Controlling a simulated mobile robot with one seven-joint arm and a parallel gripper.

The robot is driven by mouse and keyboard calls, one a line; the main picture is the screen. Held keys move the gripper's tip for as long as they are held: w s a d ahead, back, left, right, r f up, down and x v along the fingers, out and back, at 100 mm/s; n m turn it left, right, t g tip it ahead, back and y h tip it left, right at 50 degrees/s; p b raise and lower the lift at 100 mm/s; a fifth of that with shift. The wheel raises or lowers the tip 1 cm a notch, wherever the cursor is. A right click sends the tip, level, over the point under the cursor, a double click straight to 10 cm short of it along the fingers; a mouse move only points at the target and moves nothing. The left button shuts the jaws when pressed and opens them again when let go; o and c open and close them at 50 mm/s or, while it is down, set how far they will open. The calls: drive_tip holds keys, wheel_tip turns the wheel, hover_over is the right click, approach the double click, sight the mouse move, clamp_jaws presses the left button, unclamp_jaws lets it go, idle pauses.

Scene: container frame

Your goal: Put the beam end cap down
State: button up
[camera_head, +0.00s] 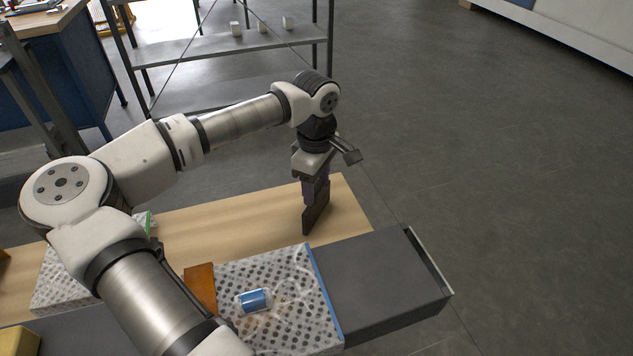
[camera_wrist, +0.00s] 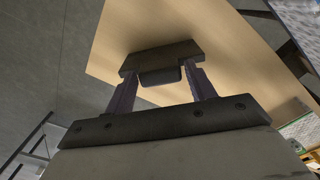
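The beam end cap (camera_head: 315,213) is a dark, flat plate with a short block on one face. In the head view it is upright over the wooden tabletop near the right end, with its lower edge at or just above the wood; I cannot tell which. My gripper (camera_head: 315,187) points down above it, with purple-grey fingers at its top. In the wrist view the end cap (camera_wrist: 150,58) lies across the fingertips, and its block sits between the two fingers of my gripper (camera_wrist: 162,76). The fingers look closed on that block; their contact faces are hidden.
The wooden tabletop (camera_head: 230,215) is bare left of the cap. In front are a dark grey beam (camera_head: 375,285), a dotted box (camera_head: 300,318) with a blue-and-white roll (camera_head: 254,300), and an orange block (camera_head: 201,287). A metal shelf (camera_head: 225,47) stands behind.

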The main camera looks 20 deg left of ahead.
drive_tip(key=shift+o, duration=0.9)
drive_tip(key=shift+r, duration=0.2)
wheel_tip(320, 180, up, 12)
drive_tip(key=b, duration=0.1)
